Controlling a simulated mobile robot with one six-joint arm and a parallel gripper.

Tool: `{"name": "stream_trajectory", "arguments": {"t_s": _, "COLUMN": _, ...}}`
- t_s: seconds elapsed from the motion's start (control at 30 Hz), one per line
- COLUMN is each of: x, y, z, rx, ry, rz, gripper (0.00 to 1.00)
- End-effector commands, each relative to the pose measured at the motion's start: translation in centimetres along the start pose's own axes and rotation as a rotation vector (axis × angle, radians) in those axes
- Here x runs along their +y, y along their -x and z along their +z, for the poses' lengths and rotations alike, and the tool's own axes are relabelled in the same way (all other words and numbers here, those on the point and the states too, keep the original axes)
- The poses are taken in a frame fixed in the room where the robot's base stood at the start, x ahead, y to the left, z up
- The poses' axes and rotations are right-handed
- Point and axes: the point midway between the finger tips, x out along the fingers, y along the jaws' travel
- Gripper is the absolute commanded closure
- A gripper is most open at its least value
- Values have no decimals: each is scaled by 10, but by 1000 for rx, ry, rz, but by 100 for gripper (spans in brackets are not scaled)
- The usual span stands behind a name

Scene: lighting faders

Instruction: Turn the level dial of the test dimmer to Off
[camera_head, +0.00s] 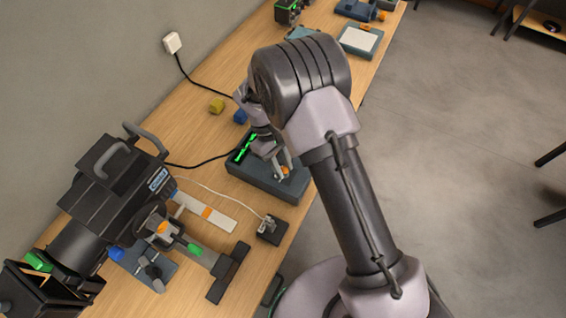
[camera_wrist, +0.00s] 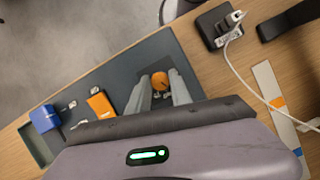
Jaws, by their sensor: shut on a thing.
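The test dimmer is a blue-grey box (camera_head: 262,184) on the wooden bench, with a green-lit display (camera_head: 243,148) on top. Its level dial is a small round orange knob (camera_head: 285,171), which also shows in the wrist view (camera_wrist: 160,80) on a dark square patch. My gripper (camera_head: 281,163) reaches down onto the dial. In the wrist view its two pale fingers (camera_wrist: 160,92) stand on either side of the knob, shut on it. The dial's marks and the Off position are too small or hidden to read. My wrist housing covers the display in the wrist view.
A black plug block (camera_head: 271,231) with a white cable stands near the dimmer. A large black lamp (camera_head: 115,185) fills the lower left. Blue (camera_head: 240,116) and yellow (camera_head: 217,106) cubes lie behind the dimmer. In the wrist view, blue (camera_wrist: 45,118) and orange (camera_wrist: 100,103) pieces sit left of the dial.

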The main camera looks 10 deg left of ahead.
Motion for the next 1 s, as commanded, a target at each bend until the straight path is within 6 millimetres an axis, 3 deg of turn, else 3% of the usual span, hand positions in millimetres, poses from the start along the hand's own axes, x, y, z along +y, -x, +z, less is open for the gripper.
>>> {"name": "stream_trajectory", "arguments": {"t_s": 1.0, "x": -5, "y": -1, "z": 2, "rx": -1, "ry": 832, "rz": 344, "gripper": 100}}
